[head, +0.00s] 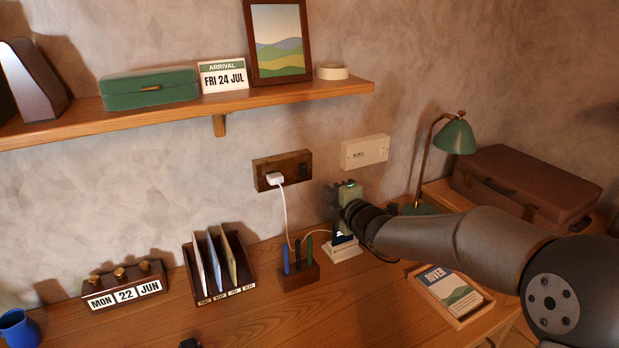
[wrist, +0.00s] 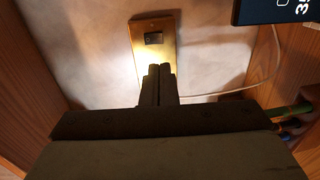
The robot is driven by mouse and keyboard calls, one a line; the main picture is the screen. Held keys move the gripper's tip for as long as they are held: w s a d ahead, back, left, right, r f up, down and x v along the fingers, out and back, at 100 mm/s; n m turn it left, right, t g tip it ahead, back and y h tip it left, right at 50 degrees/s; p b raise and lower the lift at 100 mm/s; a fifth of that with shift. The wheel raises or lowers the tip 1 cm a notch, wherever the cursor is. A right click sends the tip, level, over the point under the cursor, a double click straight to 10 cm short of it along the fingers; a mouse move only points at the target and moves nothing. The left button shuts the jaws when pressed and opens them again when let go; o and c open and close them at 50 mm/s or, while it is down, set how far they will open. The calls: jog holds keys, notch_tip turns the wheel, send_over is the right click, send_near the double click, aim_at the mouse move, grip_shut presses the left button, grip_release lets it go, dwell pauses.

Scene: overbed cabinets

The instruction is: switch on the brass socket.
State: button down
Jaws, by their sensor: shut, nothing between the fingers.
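The brass socket (head: 263,178) is a wide plate on the wall below the shelf, with a dark rocker switch (head: 303,170) at its right end. A white plug (head: 274,179) sits in its left part. In the wrist view, turned sideways, the brass plate (wrist: 143,27) and its dark rocker (wrist: 153,38) show ahead of my fingertips. I cannot tell which way the rocker is set. My gripper (wrist: 157,68) is shut and empty, its tips overlapping the plate in view just below the rocker. Contact cannot be told. In the head view my gripper (head: 343,190) is right of the socket.
A white wall plate (head: 365,152) is to the right of the socket. Below are a pen block (head: 299,277), a phone on a stand (head: 343,240) and a letter rack (head: 219,266). The shelf (head: 190,112) runs above. The white cord (head: 285,210) hangs from the plug.

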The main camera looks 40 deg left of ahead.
aim_at(305, 175)
jog(key=p+x, duration=0.2)
jog(key=x, duration=0.9)
jog(key=shift+w, duration=0.1)
